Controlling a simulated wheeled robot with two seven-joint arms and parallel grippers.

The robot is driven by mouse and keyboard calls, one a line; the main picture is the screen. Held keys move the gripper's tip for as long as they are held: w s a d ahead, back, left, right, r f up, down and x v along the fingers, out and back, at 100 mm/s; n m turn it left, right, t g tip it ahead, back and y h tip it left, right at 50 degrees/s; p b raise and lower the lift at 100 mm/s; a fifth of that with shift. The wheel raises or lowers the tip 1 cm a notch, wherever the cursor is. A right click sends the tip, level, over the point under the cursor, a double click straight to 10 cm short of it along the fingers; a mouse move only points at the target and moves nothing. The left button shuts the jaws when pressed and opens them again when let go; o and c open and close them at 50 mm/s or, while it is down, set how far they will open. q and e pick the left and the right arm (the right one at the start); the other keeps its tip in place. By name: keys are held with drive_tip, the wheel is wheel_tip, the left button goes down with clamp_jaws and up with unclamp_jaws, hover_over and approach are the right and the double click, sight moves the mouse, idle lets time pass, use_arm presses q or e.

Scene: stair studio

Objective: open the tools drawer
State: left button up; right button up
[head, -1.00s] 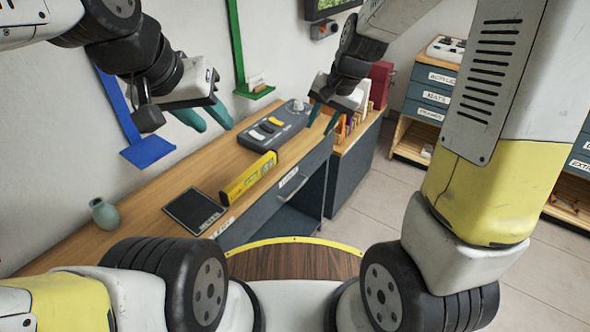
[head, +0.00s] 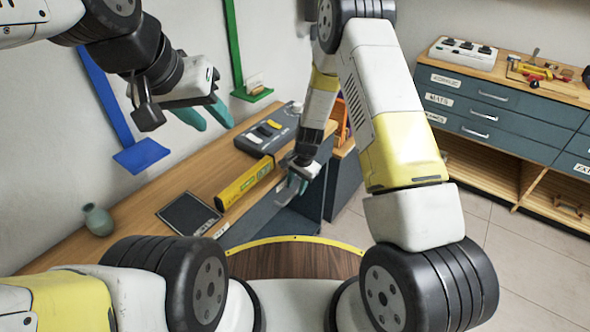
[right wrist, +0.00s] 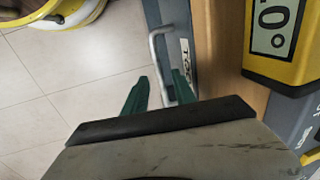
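The tools drawer (right wrist: 184,22) is a blue-grey front under the wooden bench top, with a partly hidden label that seems to read "TOOLS". It appears shut. Its pale bar handle (right wrist: 154,52) shows in the right wrist view; in the head view my right gripper covers that area. My right gripper (head: 298,184) is at the drawer front. Its two teal fingers (right wrist: 160,75) are apart, with the handle's lower part between them in the picture; contact cannot be told. My left gripper (head: 207,115) is open and empty above the back of the bench.
A yellow digital level (head: 243,183) lies along the bench edge above the drawer, close to my right gripper. A dark pad (head: 187,213), a vase (head: 97,220) and a control box (head: 268,130) stand on the bench. Another drawer cabinet (head: 490,115) is at right, beyond open floor.

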drive_tip(key=shift+w+a+f, duration=0.1)
drive_tip(key=shift+f, duration=0.6)
drive_tip(key=shift+w+a+f, duration=0.1)
drive_tip(key=shift+f, duration=0.55)
clamp_jaws()
idle(0.4)
